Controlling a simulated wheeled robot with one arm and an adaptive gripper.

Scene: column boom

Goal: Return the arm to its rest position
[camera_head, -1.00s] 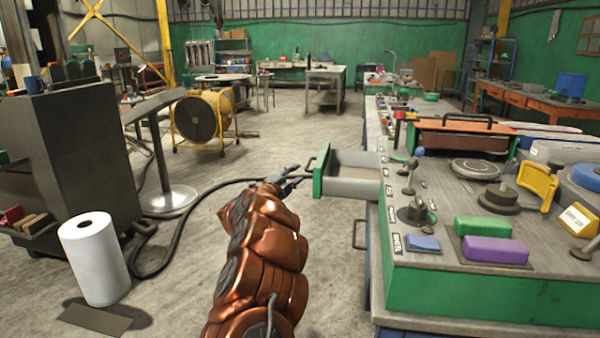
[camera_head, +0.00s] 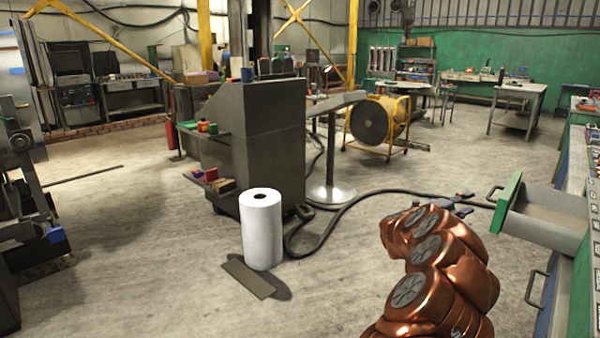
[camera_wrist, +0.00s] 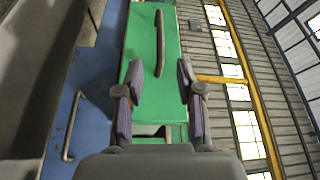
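My arm (camera_head: 435,265), in copper-coloured covers, reaches forward from the lower right of the head view. My gripper (camera_head: 462,203) is at its far end, partly hidden behind the arm, just left of an open drawer (camera_head: 507,203) with a green front. In the wrist view the two fingers of my gripper (camera_wrist: 160,88) stand apart with nothing between them. The green drawer front (camera_wrist: 142,40) and its dark handle (camera_wrist: 158,42) lie ahead of the fingers. The handle looks clear of the fingers.
The drawer sticks out of a workbench (camera_head: 578,270) at the right edge. A white paper roll (camera_head: 262,232) stands on the floor left of the arm, near a dark cabinet (camera_head: 255,135). A black cable and a yellow-framed fan (camera_head: 375,122) are beyond. The floor at left is mostly clear.

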